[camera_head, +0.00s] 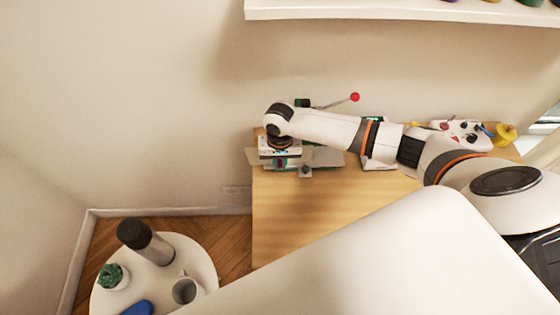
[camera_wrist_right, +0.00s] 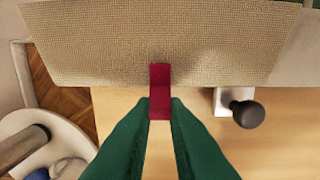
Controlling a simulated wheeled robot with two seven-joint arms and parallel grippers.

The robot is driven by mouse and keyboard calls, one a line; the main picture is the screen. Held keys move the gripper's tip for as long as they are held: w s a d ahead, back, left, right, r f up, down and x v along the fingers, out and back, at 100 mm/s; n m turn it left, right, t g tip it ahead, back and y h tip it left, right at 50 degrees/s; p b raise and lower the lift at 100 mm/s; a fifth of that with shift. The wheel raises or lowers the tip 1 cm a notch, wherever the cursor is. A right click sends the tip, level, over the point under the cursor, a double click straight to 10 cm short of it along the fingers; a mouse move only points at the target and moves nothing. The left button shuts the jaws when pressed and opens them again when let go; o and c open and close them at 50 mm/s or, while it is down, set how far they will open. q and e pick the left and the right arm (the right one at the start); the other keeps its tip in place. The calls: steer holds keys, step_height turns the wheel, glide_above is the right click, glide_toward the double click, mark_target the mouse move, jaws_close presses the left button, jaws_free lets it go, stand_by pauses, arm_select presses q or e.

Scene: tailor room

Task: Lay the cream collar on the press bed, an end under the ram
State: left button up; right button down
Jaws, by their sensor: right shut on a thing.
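The cream collar (camera_wrist_right: 110,45) shows in the right wrist view as a wide, woven beige sheet. In the head view it is a pale flat strip (camera_head: 326,157) on the press, partly hidden by my right arm. My right gripper (camera_wrist_right: 159,108) has its green fingers shut on a dark red tab (camera_wrist_right: 160,80) at the collar's near edge. In the head view this gripper (camera_head: 281,166) is over the left end of the table. The press lever has a red ball (camera_head: 355,97). The ram is hidden, so I cannot tell whether an end lies under it. My left gripper is not in view.
A black knob (camera_wrist_right: 248,114) on a pale bracket stands right of my fingers. The wooden table (camera_head: 290,215) is bare in front. A round white side table (camera_head: 208,268) at lower left holds a dark flask (camera_head: 146,242), a mug (camera_head: 185,291) and a small plant (camera_head: 111,276).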

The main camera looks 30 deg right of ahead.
steer(key=shift+f, duration=0.45)
steer(key=c, duration=1.3)
jaws_free()
steer(key=shift+c, duration=0.2)
steer(key=shift+r, duration=0.15)
step_height(320, 180, up, 12)
steer(key=b, duration=0.1)
steer(key=shift+f, duration=0.2)
